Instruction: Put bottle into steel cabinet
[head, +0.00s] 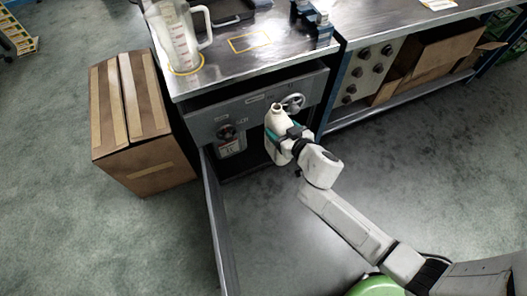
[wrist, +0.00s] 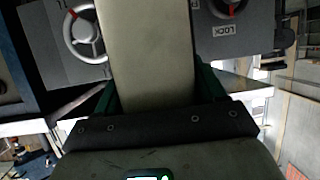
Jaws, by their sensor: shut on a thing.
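My gripper (head: 291,137) is shut on a cream-white bottle (head: 277,120) with an open-looking neck, held nearly upright in front of the steel cabinet (head: 208,124). In the wrist view, the bottle (wrist: 147,50) fills the middle, between the green-edged fingers of my gripper (wrist: 158,92). The grey cabinet is under the bench, with a knob and a handwheel (head: 293,102) on its front panel. Its door (head: 216,225) stands open toward me at the left. A white labelled container (head: 230,147) shows below the panel at the left. The bottle and arm hide part of the dark opening.
A clear measuring jug (head: 176,40) stands on the steel bench top (head: 246,66). A cardboard box (head: 135,120) is on the floor left of the cabinet. A shelf with another box (head: 440,55) is at the right.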

